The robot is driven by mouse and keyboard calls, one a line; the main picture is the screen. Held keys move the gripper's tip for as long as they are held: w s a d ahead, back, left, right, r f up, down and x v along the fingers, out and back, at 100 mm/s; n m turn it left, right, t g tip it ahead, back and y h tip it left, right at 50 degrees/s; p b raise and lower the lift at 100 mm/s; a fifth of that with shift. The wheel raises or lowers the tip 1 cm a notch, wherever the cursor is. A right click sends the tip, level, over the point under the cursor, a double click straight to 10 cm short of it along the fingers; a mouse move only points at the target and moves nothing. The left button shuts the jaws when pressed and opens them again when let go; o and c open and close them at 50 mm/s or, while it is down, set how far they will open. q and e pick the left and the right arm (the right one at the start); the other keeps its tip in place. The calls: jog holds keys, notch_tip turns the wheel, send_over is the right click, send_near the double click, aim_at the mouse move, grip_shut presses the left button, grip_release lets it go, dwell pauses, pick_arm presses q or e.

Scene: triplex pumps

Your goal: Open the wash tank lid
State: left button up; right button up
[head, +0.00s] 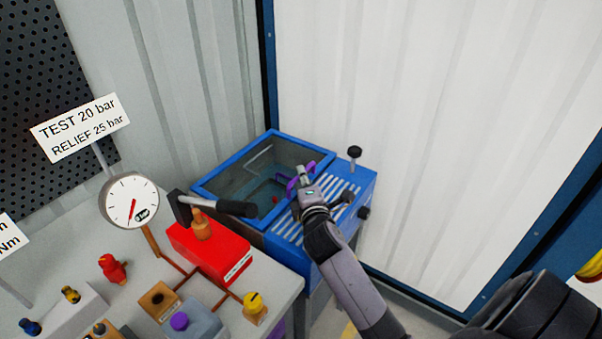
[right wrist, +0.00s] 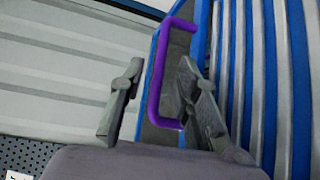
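The blue wash tank (head: 366,186) stands in the corner behind the bench. Its lid (head: 232,161), a blue frame with a dark see-through pane, lies flat and closed over the basin. A purple bar handle (head: 291,187) is on the lid's right side. My right gripper (head: 303,177) is at the handle. In the right wrist view, my right gripper (right wrist: 161,68) is open, with one finger on each side of the purple handle (right wrist: 155,82). A gap shows between the handle and the left finger; the right finger is close to it. My left gripper is not in view.
A red box (head: 212,252) and a black-handled lever (head: 232,207) sit close to the tank's left side. A pressure gauge (head: 130,201) stands on the bench. White ribbed walls (head: 430,130) stand behind.

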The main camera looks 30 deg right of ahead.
jog(key=shift+x, duration=1.15)
jog(key=shift+w+d+f, duration=0.1)
jog(key=shift+w, duration=0.15)
jog(key=c, duration=0.7)
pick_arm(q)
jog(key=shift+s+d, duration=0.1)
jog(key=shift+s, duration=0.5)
pick_arm(e)
grip_shut()
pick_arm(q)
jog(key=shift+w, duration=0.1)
